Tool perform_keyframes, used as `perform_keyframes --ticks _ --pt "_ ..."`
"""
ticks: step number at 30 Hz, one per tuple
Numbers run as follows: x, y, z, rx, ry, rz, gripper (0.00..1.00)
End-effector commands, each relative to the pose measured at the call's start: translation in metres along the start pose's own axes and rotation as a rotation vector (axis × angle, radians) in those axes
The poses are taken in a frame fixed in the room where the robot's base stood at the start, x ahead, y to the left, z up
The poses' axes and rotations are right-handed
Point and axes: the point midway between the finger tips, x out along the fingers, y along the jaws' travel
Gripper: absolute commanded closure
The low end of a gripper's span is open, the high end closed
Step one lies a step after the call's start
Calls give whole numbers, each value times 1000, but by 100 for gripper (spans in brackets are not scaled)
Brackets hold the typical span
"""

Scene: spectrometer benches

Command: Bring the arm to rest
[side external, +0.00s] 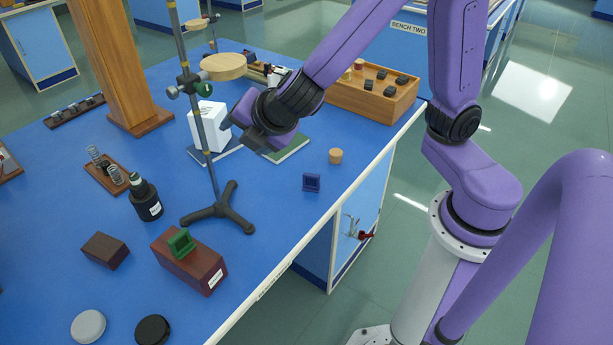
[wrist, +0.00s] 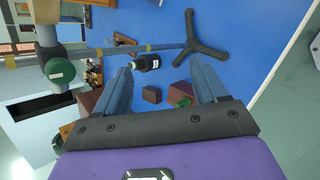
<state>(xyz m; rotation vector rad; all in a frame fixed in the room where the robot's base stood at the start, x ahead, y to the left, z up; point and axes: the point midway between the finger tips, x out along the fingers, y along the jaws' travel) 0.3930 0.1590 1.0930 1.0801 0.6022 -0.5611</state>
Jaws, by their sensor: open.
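My purple arm reaches over the blue bench (side external: 150,215) from the right. My gripper (side external: 232,122) is above the bench, beside the upright rod of a retort stand (side external: 209,212) and close to a white block (side external: 208,127). I cannot tell in the side view whether it touches either one. In the wrist view my gripper (wrist: 163,78) has its two fingers wide apart, with nothing held between them. Beyond the gap show a dark bottle (wrist: 146,63), a brown block (wrist: 151,94) and the stand's tripod base (wrist: 192,46).
A wooden tray with weights (side external: 372,96) stands at the back right. A red-brown box with a green piece (side external: 188,262), a cork-coloured cylinder (side external: 336,156) and a small blue item (side external: 312,182) are on the bench. A tall wooden post (side external: 110,65) rises at left.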

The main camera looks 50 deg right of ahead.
Motion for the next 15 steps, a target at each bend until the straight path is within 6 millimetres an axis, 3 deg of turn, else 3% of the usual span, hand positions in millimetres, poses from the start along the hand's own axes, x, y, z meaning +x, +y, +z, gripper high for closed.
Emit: perform_keyframes --ticks 6,15 --pt "-42 -79 36 297 31 -277 28" --pt "-107 -176 52 642 88 -654 28"
